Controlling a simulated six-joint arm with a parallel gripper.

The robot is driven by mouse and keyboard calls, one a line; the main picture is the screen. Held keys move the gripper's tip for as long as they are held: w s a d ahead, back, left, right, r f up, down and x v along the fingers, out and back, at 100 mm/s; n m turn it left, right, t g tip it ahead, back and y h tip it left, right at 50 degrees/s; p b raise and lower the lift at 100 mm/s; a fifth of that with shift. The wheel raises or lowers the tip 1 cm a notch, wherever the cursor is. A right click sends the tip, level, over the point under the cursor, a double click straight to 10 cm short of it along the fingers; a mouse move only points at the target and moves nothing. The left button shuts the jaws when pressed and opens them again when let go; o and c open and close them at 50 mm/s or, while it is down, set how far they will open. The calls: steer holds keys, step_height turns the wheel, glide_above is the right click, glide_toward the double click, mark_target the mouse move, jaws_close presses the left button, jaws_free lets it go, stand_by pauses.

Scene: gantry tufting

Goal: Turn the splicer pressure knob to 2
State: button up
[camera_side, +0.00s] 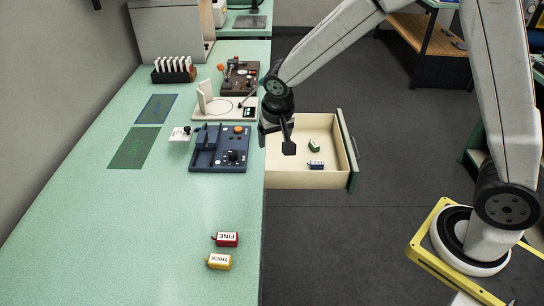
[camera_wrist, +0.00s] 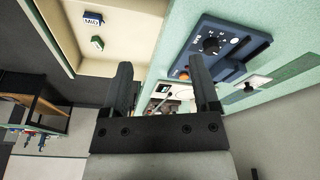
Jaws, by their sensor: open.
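The blue splicer (camera_side: 220,148) sits on the green bench near its right edge. A black knob (camera_side: 233,156) is on its near right part, and an orange knob (camera_side: 238,129) is at its far right corner. In the wrist view the black knob (camera_wrist: 211,45) shows at upper right with white marks around it; its setting is too small to read. My gripper (camera_side: 277,145) is to the right of the splicer, over the drawer side of the bench edge. In the wrist view its two fingers (camera_wrist: 162,75) are apart with nothing between them.
An open drawer (camera_side: 300,178) holds a green and a blue block. A white device (camera_side: 222,108) and a brown device (camera_side: 240,78) stand behind the splicer. A small white plate with a black knob (camera_side: 180,134) is left. Red (camera_side: 226,239) and yellow (camera_side: 219,261) blocks lie nearer.

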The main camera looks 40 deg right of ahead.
mark_target(233, 152)
steer(key=w+a+f+m+h, duration=0.1)
steer(key=w+a+m, duration=0.1)
steer(key=w, duration=0.3)
steer(key=w+a+f+m, duration=0.2)
steer(key=w+a, duration=0.2)
steer(key=w, duration=0.1)
steer(key=shift+w+t+h, duration=0.25)
steer(key=shift+t+h, duration=0.15)
steer(key=shift+x, duration=3.85)
jaws_close()
